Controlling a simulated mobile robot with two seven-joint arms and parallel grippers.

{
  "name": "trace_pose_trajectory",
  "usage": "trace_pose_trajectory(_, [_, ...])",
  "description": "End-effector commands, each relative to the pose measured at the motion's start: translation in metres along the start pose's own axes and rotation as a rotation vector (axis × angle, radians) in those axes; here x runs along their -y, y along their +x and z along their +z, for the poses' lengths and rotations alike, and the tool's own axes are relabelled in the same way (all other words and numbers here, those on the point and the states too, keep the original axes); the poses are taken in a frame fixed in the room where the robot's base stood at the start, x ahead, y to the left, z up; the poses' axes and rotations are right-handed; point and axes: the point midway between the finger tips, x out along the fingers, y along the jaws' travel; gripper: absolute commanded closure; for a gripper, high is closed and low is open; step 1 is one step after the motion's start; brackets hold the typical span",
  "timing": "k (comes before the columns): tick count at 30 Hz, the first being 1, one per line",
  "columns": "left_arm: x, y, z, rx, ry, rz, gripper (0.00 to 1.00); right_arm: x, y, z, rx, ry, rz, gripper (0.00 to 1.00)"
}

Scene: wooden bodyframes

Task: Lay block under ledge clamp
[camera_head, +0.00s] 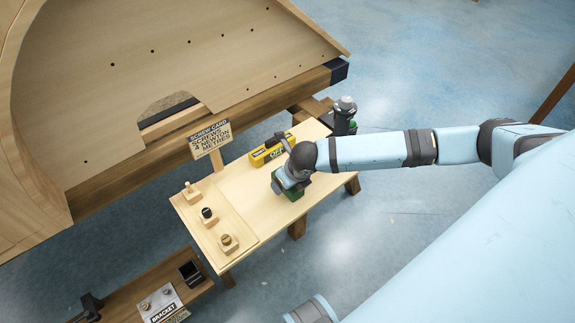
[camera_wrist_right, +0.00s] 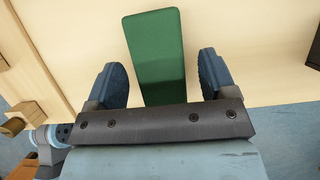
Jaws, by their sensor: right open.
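A green block (camera_wrist_right: 154,50) lies on the pale wooden table, between the two dark fingers of my right gripper (camera_wrist_right: 161,75) in the right wrist view. The fingers stand apart, with a visible gap on each side of the block. In the head view my right gripper (camera_head: 284,183) is low over the table, and the green block (camera_head: 291,194) shows partly beneath it. I cannot make out the ledge clamp for certain.
The table (camera_head: 236,192) carries a yellow labelled box (camera_head: 262,156), a screw card (camera_head: 210,138) and several small knobbed pieces at its left. A dark and green tool (camera_head: 345,112) stands at the far right corner. The large wooden frame (camera_head: 110,110) rises behind. A low shelf (camera_head: 128,296) sits bottom left.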

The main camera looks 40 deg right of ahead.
Motion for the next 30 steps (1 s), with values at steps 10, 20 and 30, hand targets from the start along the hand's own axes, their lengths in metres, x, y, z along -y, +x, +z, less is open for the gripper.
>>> trace_pose_trajectory(10, [-0.002,-0.002,-0.007,-0.021,0.000,0.006,0.57,0.001,0.014,0.000,0.000,-0.001,-0.001,0.22])
trace_pose_trajectory(20, [-0.002,-0.002,-0.007,-0.015,0.001,0.006,0.57,0.000,0.014,0.000,0.000,-0.001,0.000,0.22])
trace_pose_trajectory(30, [-0.002,-0.004,-0.011,-0.014,0.001,0.005,0.57,0.001,0.017,-0.002,-0.001,-0.001,-0.001,0.22])
